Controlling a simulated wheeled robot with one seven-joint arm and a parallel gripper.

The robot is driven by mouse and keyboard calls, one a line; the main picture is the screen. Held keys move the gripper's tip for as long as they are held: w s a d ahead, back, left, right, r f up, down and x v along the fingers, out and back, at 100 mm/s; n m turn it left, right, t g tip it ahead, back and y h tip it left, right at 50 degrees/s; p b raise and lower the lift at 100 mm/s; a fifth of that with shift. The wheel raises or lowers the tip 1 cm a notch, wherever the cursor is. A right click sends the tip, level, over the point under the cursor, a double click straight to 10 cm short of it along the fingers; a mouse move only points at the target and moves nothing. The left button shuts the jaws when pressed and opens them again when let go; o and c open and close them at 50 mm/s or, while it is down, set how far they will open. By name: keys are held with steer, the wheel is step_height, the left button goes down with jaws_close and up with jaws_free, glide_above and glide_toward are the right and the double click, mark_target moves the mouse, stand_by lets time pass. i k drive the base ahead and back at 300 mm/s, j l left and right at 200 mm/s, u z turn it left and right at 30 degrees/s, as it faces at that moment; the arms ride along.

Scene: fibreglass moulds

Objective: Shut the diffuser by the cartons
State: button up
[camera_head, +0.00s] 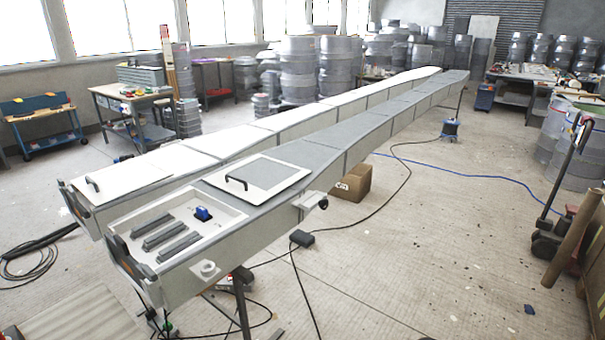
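Two long, box-like bodies run side by side from the lower left to the back; I cannot tell for sure which one is called the diffuser. The nearer grey body (318,160) has an open compartment (225,216) at its near end, with several grey bars (172,235) and a small blue part (202,213) inside. A pale lid (268,173) with a black handle (237,182) lies on top, just behind the opening. The farther white body (200,143) has a lid (132,178) with a black handle (92,184) over its near end. My gripper is not in view.
One brown carton (353,184) stands on the floor beside the nearer body. Black cables and a black box (302,238) lie on the floor in front. A hand truck (565,180) and drums (585,150) stand right. The floor at front right is mostly clear.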

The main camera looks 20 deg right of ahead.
mark_target(256, 180)
steer(key=z, duration=0.2)
steer(key=i+l+u, duration=0.25)
steer(key=i+u, duration=0.2)
steer(key=i+l+u, duration=0.45)
steer(key=i, duration=0.15)
steer(key=i+l+u, duration=0.85)
steer(key=l, duration=0.4)
steer(key=k+j, duration=0.05)
steer(key=k, duration=0.05)
